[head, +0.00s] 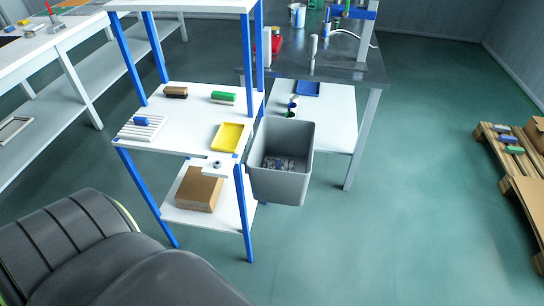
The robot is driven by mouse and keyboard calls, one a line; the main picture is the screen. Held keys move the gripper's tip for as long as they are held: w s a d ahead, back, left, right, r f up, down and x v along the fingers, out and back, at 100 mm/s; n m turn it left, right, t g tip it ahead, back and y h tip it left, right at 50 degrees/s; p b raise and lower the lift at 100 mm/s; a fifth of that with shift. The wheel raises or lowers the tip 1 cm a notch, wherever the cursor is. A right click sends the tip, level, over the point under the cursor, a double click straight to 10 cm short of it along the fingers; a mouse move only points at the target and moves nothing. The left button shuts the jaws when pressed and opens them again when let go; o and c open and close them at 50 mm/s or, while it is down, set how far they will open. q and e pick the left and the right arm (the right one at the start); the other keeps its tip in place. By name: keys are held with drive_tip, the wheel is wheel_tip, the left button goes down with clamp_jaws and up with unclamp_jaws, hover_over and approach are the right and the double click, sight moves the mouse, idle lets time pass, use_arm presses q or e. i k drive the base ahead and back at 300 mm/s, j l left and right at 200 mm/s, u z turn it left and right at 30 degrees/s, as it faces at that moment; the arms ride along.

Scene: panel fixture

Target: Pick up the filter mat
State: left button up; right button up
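I cannot tell for certain which thing is the filter mat. A flat pale piece with a light frame (14,130) lies on the lower shelf of the white bench at the far left, and may be it. A white ribbed piece (143,127) lies at the left of the blue-post rack's middle shelf, with a small blue item (141,121) on it. Neither of my grippers shows in the head view, and nothing is seen held.
The rack (185,145) also bears a yellow tray (231,137) and a cardboard box (199,190). A grey bin (282,163) hangs at its right. A dark padded shape (90,250) fills the lower left. Pallets (515,160) lie far right. Green floor (420,200) is clear between.

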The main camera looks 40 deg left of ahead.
sight(142, 127)
drive_tip(key=u, duration=2.15)
